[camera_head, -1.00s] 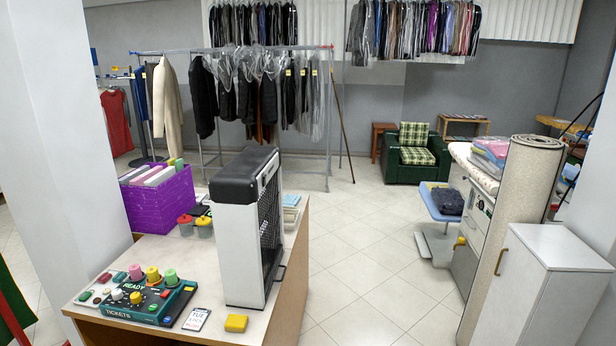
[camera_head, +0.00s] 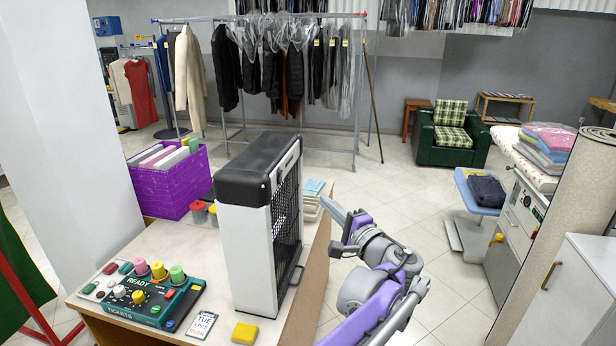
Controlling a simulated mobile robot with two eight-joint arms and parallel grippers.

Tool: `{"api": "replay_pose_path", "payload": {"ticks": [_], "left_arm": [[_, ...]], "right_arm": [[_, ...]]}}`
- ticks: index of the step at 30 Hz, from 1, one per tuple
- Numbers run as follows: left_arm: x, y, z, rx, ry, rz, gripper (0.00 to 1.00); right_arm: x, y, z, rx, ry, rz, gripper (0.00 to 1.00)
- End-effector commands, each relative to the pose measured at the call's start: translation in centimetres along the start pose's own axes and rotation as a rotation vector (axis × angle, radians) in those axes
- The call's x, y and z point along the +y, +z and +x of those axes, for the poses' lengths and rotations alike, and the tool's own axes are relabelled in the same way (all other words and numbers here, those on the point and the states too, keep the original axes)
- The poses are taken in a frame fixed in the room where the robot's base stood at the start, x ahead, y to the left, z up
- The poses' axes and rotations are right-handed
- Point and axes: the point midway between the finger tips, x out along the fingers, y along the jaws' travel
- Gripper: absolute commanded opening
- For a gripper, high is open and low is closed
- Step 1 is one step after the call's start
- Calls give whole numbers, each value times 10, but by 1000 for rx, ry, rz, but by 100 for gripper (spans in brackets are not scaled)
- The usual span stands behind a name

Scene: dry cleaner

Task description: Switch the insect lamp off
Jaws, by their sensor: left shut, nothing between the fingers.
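The insect lamp appears to be the tall white and black box (camera_head: 245,254) with a dark mesh grille on its right side, standing upright on the counter. I cannot make out its switch or whether it is lit. A thin dark bar sticks out low on its right side. My left gripper (camera_head: 333,210) is shut and empty, to the right of the lamp and apart from it in the picture. Its fingers point up and left, and its arm comes up from the bottom edge. My right gripper is not in view.
The counter (camera_head: 190,255) also holds a ticket machine (camera_head: 150,295) with coloured knobs, a yellow block (camera_head: 245,333), a small card (camera_head: 202,324), a purple crate (camera_head: 170,190) and lidded pots (camera_head: 199,211). Tiled floor (camera_head: 400,185) lies open behind my arm. A white cabinet (camera_head: 570,290) stands at right.

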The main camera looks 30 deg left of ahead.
Motion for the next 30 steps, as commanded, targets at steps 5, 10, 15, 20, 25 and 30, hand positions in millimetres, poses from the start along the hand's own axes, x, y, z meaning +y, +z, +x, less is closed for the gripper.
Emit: {"api": "replay_pose_path", "payload": {"ticks": [5, 10, 15, 20, 25, 30], "left_arm": [[0, 0, 0, 0, -2, 0, 0], [0, 0, 2, -1, -1, 0, 0], [-1, 1, 18, -4, -1, 0, 0], [-2, 1, 51, -6, -2, -1, 0], [-2, 1, 88, -5, -2, -1, 0], [-2, 13, 113, -4, -2, -1, 0]], "right_arm": [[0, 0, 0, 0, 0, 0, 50], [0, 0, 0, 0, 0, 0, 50], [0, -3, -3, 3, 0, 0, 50], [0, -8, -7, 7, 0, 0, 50], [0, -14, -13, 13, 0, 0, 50], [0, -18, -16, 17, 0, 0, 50]]}}
